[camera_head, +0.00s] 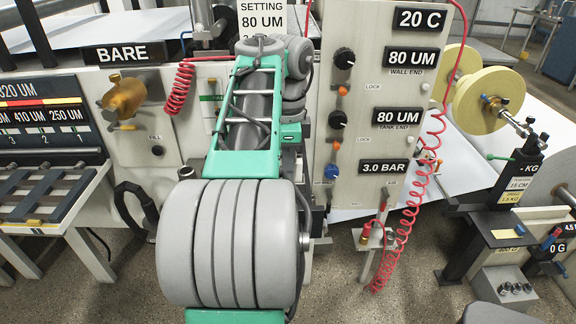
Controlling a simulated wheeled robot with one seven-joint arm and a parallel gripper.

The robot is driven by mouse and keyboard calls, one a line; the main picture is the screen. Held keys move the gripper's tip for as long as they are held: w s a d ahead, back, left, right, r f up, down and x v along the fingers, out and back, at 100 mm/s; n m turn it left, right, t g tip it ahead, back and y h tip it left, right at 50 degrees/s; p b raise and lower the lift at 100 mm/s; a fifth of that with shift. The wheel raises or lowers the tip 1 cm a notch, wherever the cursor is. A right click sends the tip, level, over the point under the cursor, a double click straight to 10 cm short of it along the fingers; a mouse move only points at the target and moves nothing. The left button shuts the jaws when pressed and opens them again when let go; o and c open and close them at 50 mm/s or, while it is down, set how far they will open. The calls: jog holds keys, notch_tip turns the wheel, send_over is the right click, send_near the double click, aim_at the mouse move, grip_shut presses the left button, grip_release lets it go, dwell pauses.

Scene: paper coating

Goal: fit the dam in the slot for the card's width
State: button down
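My grey and teal arm (227,240) rises through the middle of the picture and reaches away toward the machine. Its far end is at the top centre, and my gripper's fingers are hidden behind it. I cannot make out a dam or its slot. A white card (262,17) at the top centre reads "SETTING 80 UM"; its lower line is mostly hidden by my arm.
A white panel (375,150) with knobs and readouts stands right of my arm. A coiled red hose (412,210) hangs beside it. A slatted rack (45,195) stands at left under a thickness display (45,115). A cream roll (490,100) is at right.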

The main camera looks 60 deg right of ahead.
jog(key=shift+f+b, duration=0.3)
jog(key=shift+f, duration=0.1)
jog(key=c, duration=1.2)
grip_release()
jog(key=shift+r, duration=0.2)
notch_tip(320, 180, up, 8)
jog(key=p, duration=0.7)
jog(key=shift+f, duration=0.25)
